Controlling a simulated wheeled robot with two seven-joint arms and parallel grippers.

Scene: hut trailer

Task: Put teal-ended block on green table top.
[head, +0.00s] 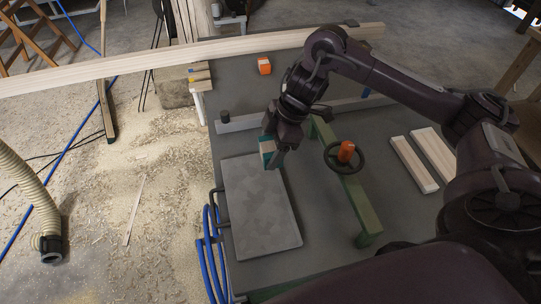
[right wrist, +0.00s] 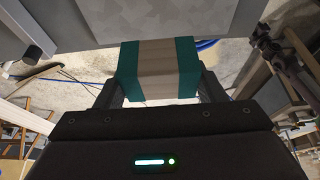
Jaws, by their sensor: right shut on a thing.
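The teal-ended block (head: 267,150) is pale wood with teal ends. My right gripper (head: 272,153) is shut on it. In the right wrist view the block (right wrist: 158,70) sits between the two fingers of the gripper (right wrist: 158,88), one teal end by each finger. The dark grey-green table top (head: 318,232) spreads below the arm. The block shows at the far edge of a grey plate (head: 262,215) on that table; I cannot tell how high it is above the surface. My left gripper is not in view.
A green bar (head: 352,195) with a dark handwheel (head: 333,160) and orange knob (head: 347,150) stands right of the plate. An orange block (head: 264,66) lies at the back. Pale planks (head: 414,165) lie at right. A long beam (head: 190,58) crosses the far side.

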